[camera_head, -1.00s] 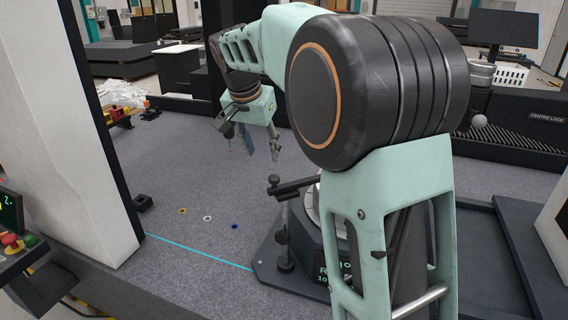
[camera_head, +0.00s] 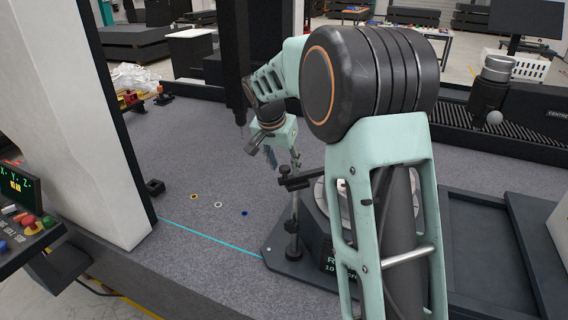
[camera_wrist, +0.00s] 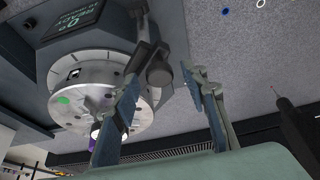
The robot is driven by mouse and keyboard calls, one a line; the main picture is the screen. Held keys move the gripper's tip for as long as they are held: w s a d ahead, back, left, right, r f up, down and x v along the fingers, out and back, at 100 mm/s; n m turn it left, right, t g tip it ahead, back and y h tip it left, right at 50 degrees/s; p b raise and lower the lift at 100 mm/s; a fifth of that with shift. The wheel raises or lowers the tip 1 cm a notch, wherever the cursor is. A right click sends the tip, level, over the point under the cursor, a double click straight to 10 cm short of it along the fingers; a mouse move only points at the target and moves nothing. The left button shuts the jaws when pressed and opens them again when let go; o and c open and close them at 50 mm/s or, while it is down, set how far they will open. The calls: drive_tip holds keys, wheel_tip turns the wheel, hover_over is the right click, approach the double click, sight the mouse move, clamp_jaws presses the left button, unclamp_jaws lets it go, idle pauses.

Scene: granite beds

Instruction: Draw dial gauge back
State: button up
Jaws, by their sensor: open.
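The dial gauge stand (camera_head: 293,222) has an upright post with a dark cross arm (camera_head: 298,181) near its top; it stands at the left of the rotary table's base. I cannot make out the gauge's dial face. My gripper (camera_head: 270,158) is just left of and behind the top of the stand in the head view. In the wrist view my gripper (camera_wrist: 165,82) is open, with its two blue-padded fingers apart. A dark cylindrical part of the stand (camera_wrist: 158,68) shows between the fingertips, close to the left finger; I cannot tell if they touch.
Small coloured rings (camera_head: 218,204) lie on the open granite (camera_head: 190,225). A dark vertical column (camera_head: 233,65) and a thin probe (camera_wrist: 278,92) stand nearby.

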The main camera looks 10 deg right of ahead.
drive_tip(key=shift+f, duration=0.1)
clamp_jaws()
idle(0.3)
drive_tip(key=s+a+b, duration=0.3)
drive_tip(key=a, duration=1.2)
drive_tip(key=shift+a, duration=0.1)
unclamp_jaws()
drive_tip(key=shift+a, duration=0.1)
